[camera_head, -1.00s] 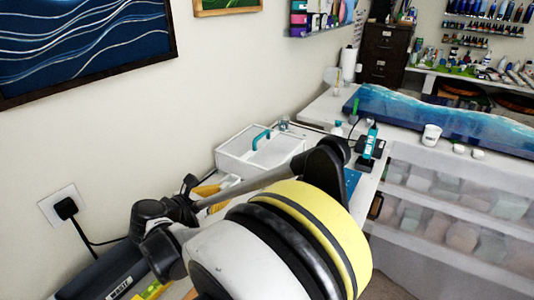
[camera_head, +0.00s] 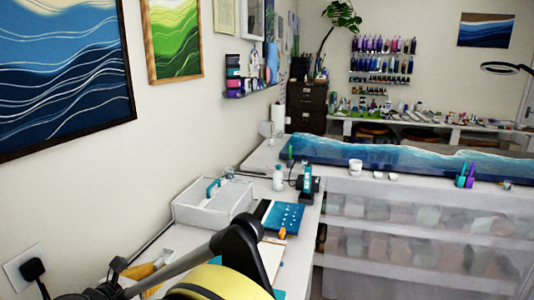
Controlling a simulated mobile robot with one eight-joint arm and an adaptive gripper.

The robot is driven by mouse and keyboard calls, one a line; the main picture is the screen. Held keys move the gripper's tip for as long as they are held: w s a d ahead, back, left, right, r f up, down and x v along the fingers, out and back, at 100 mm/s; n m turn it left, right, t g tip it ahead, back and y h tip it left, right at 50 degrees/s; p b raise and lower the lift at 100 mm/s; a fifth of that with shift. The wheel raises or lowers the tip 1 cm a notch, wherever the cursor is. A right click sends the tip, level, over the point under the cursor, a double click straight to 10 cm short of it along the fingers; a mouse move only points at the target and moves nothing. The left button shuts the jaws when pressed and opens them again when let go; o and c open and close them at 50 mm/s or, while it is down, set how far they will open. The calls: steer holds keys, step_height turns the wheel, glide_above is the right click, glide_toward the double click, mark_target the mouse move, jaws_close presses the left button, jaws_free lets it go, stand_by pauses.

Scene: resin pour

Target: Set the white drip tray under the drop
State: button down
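I cannot pick out the white drip tray for certain. A white box with a teal handle (camera_head: 240,205) sits on the white bench against the left wall; I cannot tell if it is the tray. No falling drop is distinguishable. A long blue wave-patterned resin panel (camera_head: 400,158) lies across the bench at the back. My gripper is not in view; only parts of my arm show at the bottom, left of centre.
A white cup (camera_head: 355,166) stands by the panel's front edge. A white bottle (camera_head: 278,178) and a blue board (camera_head: 281,216) are on the bench. A translucent drawer unit (camera_head: 420,235) fills the right. A wall plug (camera_head: 33,268) is at lower left.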

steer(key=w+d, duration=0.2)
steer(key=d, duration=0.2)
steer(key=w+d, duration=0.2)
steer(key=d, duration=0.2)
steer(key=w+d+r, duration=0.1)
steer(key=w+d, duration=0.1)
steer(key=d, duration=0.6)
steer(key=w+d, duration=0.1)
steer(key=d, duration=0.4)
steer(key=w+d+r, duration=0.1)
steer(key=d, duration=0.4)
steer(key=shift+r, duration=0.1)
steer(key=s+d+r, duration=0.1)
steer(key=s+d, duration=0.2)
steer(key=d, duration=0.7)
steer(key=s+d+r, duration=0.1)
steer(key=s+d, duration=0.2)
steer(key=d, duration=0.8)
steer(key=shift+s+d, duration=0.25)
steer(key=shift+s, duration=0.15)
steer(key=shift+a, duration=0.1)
